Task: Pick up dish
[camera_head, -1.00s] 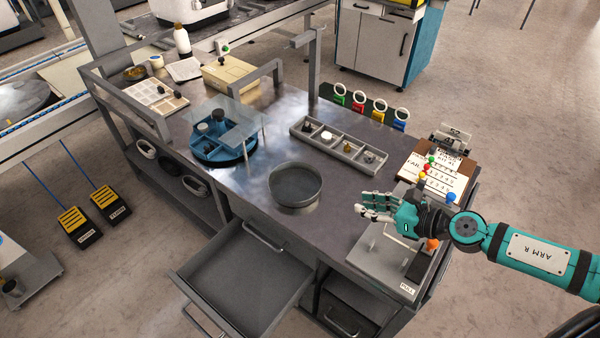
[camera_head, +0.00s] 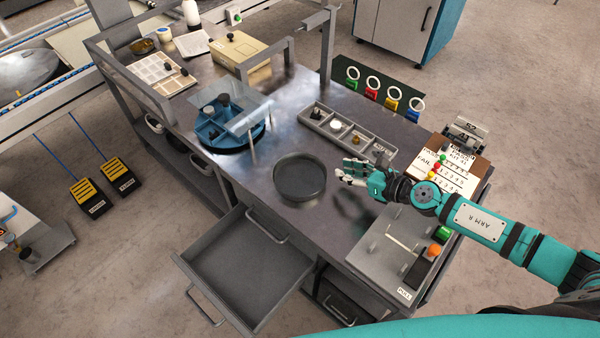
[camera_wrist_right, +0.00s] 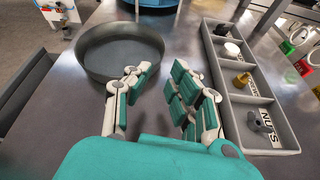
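A round dark grey dish (camera_head: 300,177) with a low rim sits on the grey metal worktable (camera_head: 240,182), near its front edge. It looks empty. My right gripper (camera_head: 358,173) is just to the right of the dish in the head view, apart from it. In the right wrist view the dish (camera_wrist_right: 120,52) is ahead and to the left of the right gripper (camera_wrist_right: 160,85). Its fingers are spread with an empty gap between them. My left gripper does not show.
A divided grey tray (camera_head: 348,137) with small parts lies behind the right gripper. A blue round carousel (camera_head: 235,135) with a clear cover stands behind left of the dish. An open drawer (camera_head: 245,265) juts out in front. A panel with buttons (camera_head: 400,245) is at front right.

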